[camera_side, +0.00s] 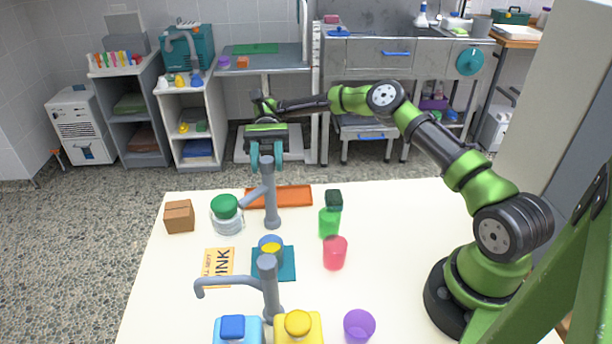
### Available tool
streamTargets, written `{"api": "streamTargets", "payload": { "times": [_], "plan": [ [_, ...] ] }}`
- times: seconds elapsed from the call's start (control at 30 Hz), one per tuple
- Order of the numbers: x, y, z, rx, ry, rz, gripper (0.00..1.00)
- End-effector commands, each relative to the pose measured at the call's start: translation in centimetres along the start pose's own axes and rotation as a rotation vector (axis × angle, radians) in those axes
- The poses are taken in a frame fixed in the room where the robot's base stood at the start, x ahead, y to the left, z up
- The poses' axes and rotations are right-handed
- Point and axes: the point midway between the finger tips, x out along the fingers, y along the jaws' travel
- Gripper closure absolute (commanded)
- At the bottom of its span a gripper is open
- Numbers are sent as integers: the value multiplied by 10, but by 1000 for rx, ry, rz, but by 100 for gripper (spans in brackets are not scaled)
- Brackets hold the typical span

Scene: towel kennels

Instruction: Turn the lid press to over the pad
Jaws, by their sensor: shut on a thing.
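The lid press (271,208) seems to be the farther of two grey posts on the white table; its short arm points left and toward the camera. My gripper (267,158), with teal fingers, points down and is shut on the top of this post. The pad seems to be the teal square (288,272) between the two posts. A small blue and yellow item (270,245) stands on the pad, partly hidden by the nearer post. The press's arm is left of the pad, not over it.
The nearer grey post (268,285) has a spout pointing left. Around stand a brown box (179,217), green-lidded jar (227,220), green bottle (329,222), red cup (335,254) and purple cup (359,325). An orange tray (300,197) lies behind.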

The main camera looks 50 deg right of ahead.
Motion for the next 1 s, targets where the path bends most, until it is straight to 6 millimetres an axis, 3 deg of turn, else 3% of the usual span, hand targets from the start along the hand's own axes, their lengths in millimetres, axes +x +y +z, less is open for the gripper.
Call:
{"api": "streamTargets", "payload": {
  "times": [0.2,0.23,0.33,0.67,0.9,1.0],
  "plan": [
    [0,0,0,0,-1,-2,100],
    [0,0,0,0,-1,-2,60],
    [0,0,0,0,-1,-1,44],
    [0,0,2,-1,0,0,43],
    [-1,0,37,-6,1,-2,43],
    [7,11,38,2,5,6,43]
  ]
}}
